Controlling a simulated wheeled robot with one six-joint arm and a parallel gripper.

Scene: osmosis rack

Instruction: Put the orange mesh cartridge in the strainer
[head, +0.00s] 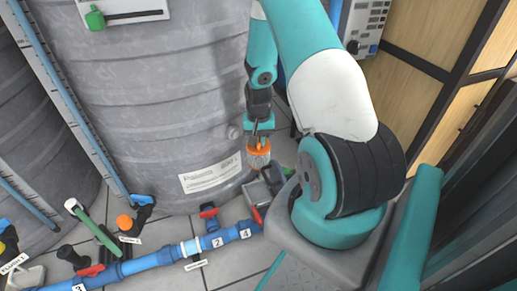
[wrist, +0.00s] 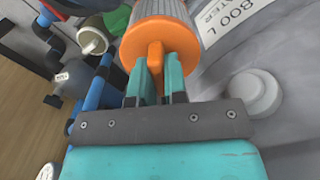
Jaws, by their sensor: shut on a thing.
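My gripper (head: 259,138) is shut on the orange mesh cartridge (head: 259,157), which hangs below the fingers in front of the big grey tank. In the wrist view, the fingers (wrist: 157,80) pinch the orange tab of the cartridge's round orange cap (wrist: 192,66). The grey mesh body (wrist: 160,8) points away from the fingers and is cut off by the top edge. An open round mouth with a pale rim (wrist: 92,42) lies to the left of the cartridge, apart from it. It may be the strainer; I cannot tell surely.
The large ribbed tank (head: 150,100) with a white label (head: 211,174) stands close behind the gripper. A blue pipe (head: 165,258) with valves runs along the floor at front left. A grey box-like part (head: 257,193) sits below the cartridge. A round white knob (wrist: 264,93) is on the tank.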

